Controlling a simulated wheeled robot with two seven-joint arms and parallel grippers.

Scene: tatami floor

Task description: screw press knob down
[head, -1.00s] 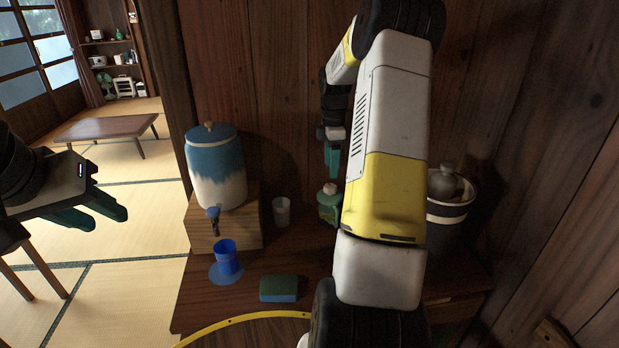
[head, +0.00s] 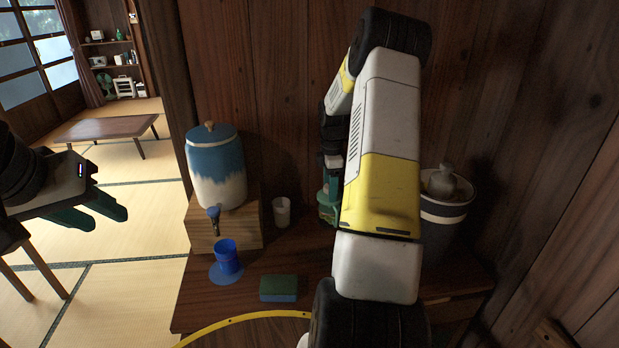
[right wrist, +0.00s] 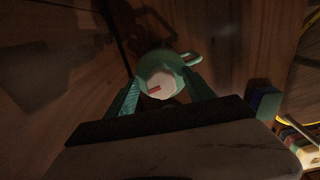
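My right gripper (head: 330,188) points down over the bottle. Its green fingers (right wrist: 163,82) are apart, one on each side of the knob; I cannot make out contact. My left gripper (head: 110,222) hangs open and empty at the left, away from the counter.
Left of the bottle are a white cup (head: 282,212) and a blue-and-white dispenser (head: 217,175) on a wooden box (head: 236,232). A blue cup (head: 227,258) and a green-blue sponge (head: 278,288) lie nearer. A dark lidded pot (head: 443,225) stands to the right.

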